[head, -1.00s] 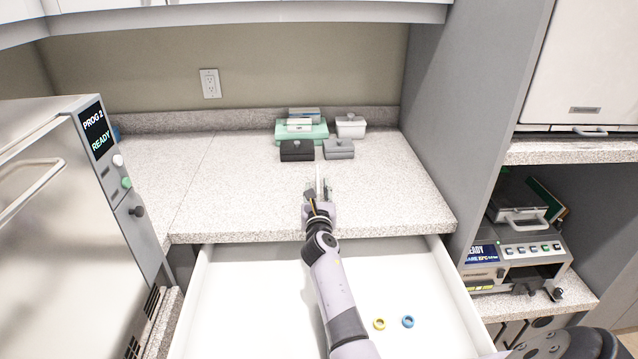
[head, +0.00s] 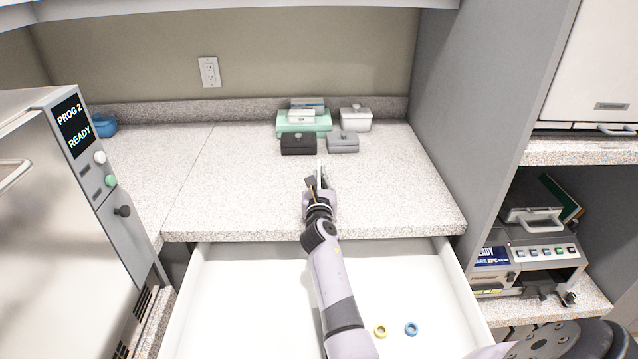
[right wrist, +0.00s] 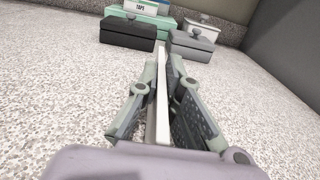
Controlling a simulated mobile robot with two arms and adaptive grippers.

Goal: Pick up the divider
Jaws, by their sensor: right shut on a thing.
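The divider is a thin white upright strip (right wrist: 162,95), seen nearly edge-on in the right wrist view. It also shows as a pale sliver (head: 320,172) in the head view. My right gripper (right wrist: 165,85) is shut on it, with the grey-green fingers on either side. In the head view the right gripper (head: 318,180) is over the front part of the speckled counter (head: 240,190). I cannot tell whether the divider's lower edge touches the counter. My left gripper is not in view.
Behind the gripper stand a black box (head: 298,145), a grey box (head: 343,144), a green box (head: 290,127) and a white lidded box (head: 356,119). Below the counter is an open white drawer (head: 240,300) with a yellow ring (head: 380,331) and a blue ring (head: 411,329). An autoclave (head: 60,230) stands left.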

